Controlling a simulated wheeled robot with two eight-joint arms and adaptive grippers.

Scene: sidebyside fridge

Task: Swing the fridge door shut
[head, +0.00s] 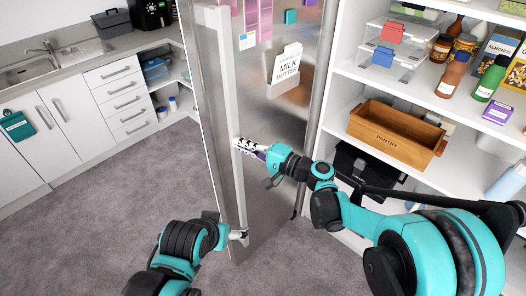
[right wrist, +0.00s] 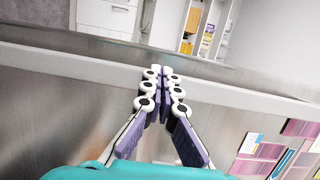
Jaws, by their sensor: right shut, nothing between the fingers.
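The steel fridge door (head: 275,125) stands upright in the middle of the head view, with its tall pale handle bar (head: 228,85) near its left edge. The bar crosses the right wrist view (right wrist: 60,71). My right gripper (head: 242,146) is shut and empty, its fingertips at the handle bar. In the right wrist view its fingers (right wrist: 160,72) meet over the bar; whether they touch it is unclear. My left gripper (head: 236,235) is low by the foot of the handle; its fingers are too small and partly hidden to read. The fridge interior is not visible.
A note holder labelled milk and butter (head: 287,78) and magnets are on the door. Open pantry shelves (head: 345,75) with a wooden crate (head: 395,133) stand close at right. White drawers (head: 118,88) are at left. The grey carpet (head: 110,200) is clear between.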

